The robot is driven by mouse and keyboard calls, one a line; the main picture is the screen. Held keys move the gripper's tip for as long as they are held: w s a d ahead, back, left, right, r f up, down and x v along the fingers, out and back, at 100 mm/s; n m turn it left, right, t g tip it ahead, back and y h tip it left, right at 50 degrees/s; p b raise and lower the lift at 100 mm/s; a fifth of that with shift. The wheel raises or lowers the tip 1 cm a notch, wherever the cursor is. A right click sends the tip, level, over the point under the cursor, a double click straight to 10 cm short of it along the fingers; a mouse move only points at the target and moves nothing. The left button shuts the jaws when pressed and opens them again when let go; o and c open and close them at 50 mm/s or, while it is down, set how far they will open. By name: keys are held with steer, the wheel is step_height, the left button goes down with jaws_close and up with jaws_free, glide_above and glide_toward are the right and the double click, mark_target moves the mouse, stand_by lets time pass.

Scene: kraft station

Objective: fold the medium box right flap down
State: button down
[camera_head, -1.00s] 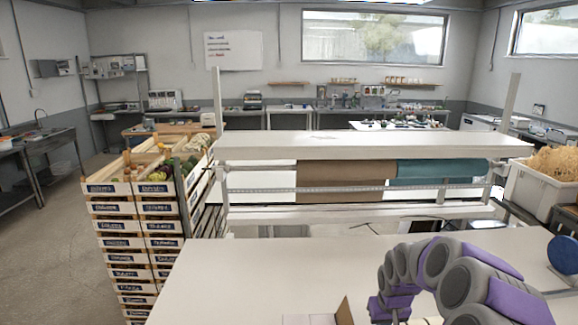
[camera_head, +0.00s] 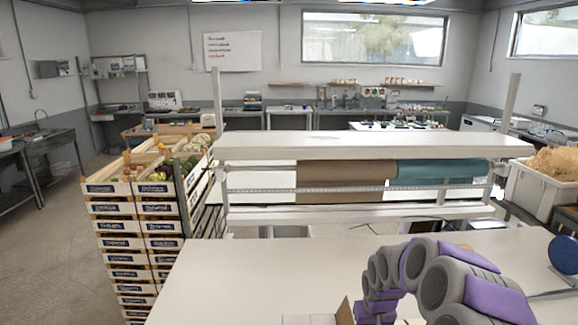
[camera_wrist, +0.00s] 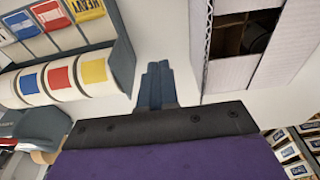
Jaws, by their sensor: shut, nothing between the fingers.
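The box (camera_head: 312,320) shows only as a pale top part at the bottom edge of the head view. A brown flap (camera_head: 344,311) stands up at its right side, beside my arm. In the wrist view, white cardboard panels of the box (camera_wrist: 228,77) fill the upper right, with a corrugated edge and a brown, divided inside. My gripper (camera_wrist: 158,70) is shut and empty, its two dark fingers together over the white table. In that picture it is left of the box, with a gap between them. In the head view its fingers are out of sight.
The white table (camera_head: 225,275) is clear left of the box. A roll rack (camera_head: 340,148) with brown and teal rolls stands behind. Stacked produce crates (camera_head: 110,190) stand at left. A label-roll dispenser (camera_wrist: 120,65) is close by in the wrist view. A blue disc (camera_head: 563,255) stands at right.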

steer(key=shift+a+f, duration=0.5)
steer(key=shift+f, duration=0.4)
steer(key=shift+f+b, duration=0.5)
steer(key=shift+f, duration=0.35)
stand_by(0.8)
steer(key=shift+r, duration=0.15)
step_height(320, 180, up, 9)
steer(key=p, duration=0.2)
steer(key=shift+p, duration=0.3)
stand_by(0.4)
